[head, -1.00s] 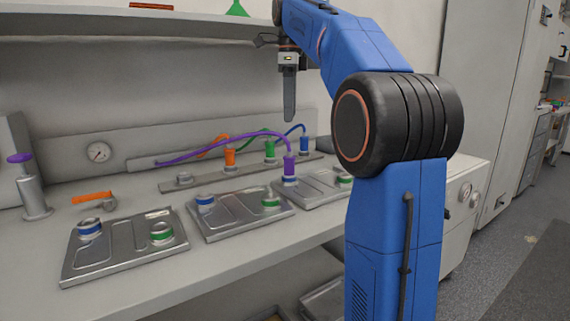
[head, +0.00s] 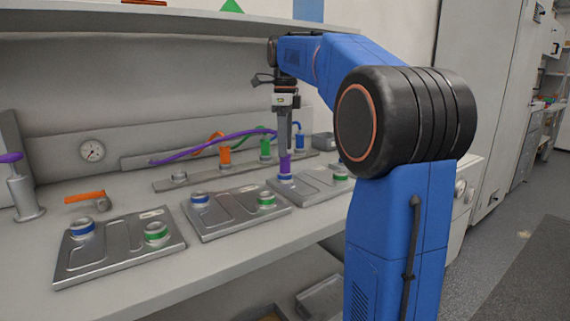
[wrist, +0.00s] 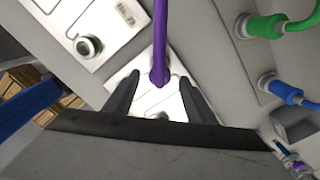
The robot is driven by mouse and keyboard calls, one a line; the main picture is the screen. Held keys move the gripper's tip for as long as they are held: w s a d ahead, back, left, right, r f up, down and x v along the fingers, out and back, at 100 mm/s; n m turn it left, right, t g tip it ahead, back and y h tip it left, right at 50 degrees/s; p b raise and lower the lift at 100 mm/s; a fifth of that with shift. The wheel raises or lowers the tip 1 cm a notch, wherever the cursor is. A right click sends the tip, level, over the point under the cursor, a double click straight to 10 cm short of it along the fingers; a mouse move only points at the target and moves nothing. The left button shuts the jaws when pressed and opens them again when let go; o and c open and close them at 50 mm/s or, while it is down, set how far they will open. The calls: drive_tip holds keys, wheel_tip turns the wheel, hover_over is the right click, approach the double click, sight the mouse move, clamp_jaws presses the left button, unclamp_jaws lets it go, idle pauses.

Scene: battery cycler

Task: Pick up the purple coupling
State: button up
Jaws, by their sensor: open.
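The purple coupling (head: 285,165) stands upright on the blue-ringed port (head: 286,178) at the left of the rightmost metal plate. A purple hose runs from its top to the left along the back panel. My gripper (head: 291,148) points straight down at the top of the coupling. In the wrist view, the open fingers of my gripper (wrist: 157,95) lie on either side of the purple hose (wrist: 160,40), which hides most of the coupling beneath it. I cannot tell whether the fingers touch the coupling.
Orange (head: 224,155) and green (head: 265,149) couplings stand on a rail behind the plates. A blue coupling (wrist: 285,92) shows in the wrist view. The middle plate (head: 232,212) and left plate (head: 120,252) lie to the left. A shelf (head: 150,24) runs overhead.

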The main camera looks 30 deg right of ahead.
sight(285, 159)
drive_tip(key=shift+f, duration=2.8)
clamp_jaws()
drive_tip(key=shift+r, duration=0.15)
wheel_tip(285, 159, up, 10)
drive_tip(key=shift+f, duration=0.1)
